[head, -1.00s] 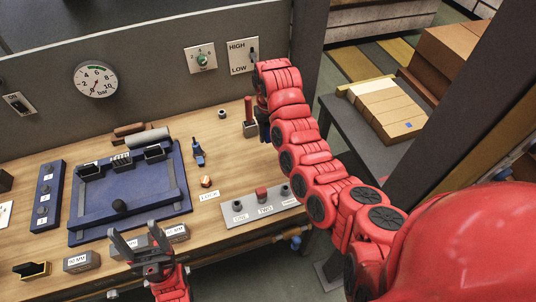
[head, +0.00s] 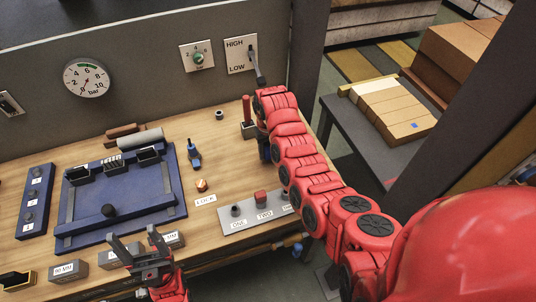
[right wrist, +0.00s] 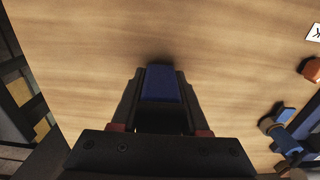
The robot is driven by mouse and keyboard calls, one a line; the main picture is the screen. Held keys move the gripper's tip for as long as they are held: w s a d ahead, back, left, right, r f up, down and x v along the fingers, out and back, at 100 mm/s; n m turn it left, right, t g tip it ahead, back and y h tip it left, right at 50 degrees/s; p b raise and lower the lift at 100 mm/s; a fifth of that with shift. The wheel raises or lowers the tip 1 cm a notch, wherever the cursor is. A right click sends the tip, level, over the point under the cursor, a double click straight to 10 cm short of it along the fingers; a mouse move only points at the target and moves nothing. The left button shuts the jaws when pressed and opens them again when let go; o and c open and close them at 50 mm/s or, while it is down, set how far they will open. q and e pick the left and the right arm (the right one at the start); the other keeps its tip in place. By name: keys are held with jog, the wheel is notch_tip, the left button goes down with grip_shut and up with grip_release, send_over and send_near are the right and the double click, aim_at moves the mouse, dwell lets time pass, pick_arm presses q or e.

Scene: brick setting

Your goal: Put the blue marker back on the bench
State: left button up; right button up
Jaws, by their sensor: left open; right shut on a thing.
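My right gripper (right wrist: 160,105) is shut on the blue marker (right wrist: 158,84), which shows as a blue block between the fingers in the right wrist view. The wooden bench (right wrist: 110,35) fills the background there; I cannot tell whether the marker touches it. In the head view, the right arm reaches the bench (head: 210,125) at its right end, beside the upright red marker (head: 247,110). The arm hides most of that gripper and the marker. My left gripper (head: 137,246) is open and empty above the bench's front edge.
A blue tray (head: 150,205) with black holders lies left of centre. A blue-and-black tool (head: 194,156), an orange nut (head: 201,185) and a grey button plate (head: 240,222) are nearby. A lever (head: 257,66) sticks out from the back panel. Bare wood lies around the held marker.

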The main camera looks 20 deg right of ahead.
jog(key=shift+f+p, duration=0.35)
jog(key=shift+f, duration=0.7)
jog(key=shift+f, duration=0.15)
jog(key=shift+f, duration=0.15)
jog(key=o, duration=1.1)
jog(key=shift+c, duration=0.2)
